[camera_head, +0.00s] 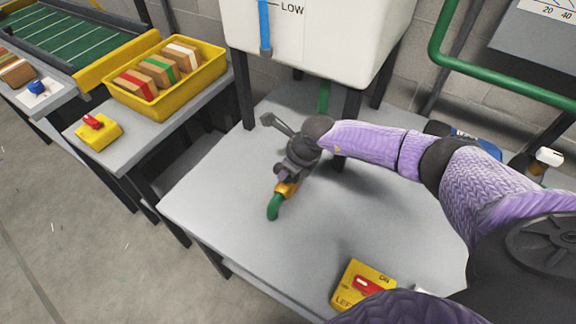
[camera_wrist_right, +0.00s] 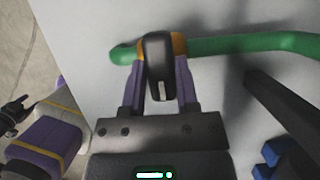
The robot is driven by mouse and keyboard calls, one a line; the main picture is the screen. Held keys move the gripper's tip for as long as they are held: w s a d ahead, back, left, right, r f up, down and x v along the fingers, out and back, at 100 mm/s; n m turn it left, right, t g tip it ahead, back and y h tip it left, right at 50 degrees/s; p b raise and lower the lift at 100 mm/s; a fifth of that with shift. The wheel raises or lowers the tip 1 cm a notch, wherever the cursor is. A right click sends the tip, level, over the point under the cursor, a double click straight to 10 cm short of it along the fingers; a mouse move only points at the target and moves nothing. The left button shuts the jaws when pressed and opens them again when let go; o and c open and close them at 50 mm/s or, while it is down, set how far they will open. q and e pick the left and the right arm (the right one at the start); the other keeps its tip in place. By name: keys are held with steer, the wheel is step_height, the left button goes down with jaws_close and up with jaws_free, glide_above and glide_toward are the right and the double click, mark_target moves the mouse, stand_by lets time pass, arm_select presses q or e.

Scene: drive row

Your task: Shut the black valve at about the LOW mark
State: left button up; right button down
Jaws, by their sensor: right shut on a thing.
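The black valve handle (camera_wrist_right: 158,65) sits on the orange valve body (camera_wrist_right: 180,46) of a green pipe (camera_wrist_right: 240,46). In the right wrist view it lies across the pipe. My right gripper (camera_wrist_right: 161,85) is shut on the handle, a finger on each side. In the head view the gripper (camera_head: 291,176) reaches down to the orange valve and mostly hides the handle. The white tank (camera_head: 330,40) carries a LOW mark (camera_head: 291,9) beside a blue level column (camera_head: 265,30). The column runs past the mark and out of the top of the picture. A dark part (camera_wrist_right: 15,112) at the left edge may be my left gripper.
A yellow switch box (camera_head: 350,297) with a red switch lies at the table's front. A yellow bin (camera_head: 185,92) of blocks and another switch box (camera_head: 98,131) stand on the left table. The grey table (camera_head: 215,200) is clear left of the valve.

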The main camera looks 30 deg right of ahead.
steer(key=shift+c, duration=1.8)
jaws_free()
steer(key=p+v, duration=0.4)
steer(key=v, duration=0.6)
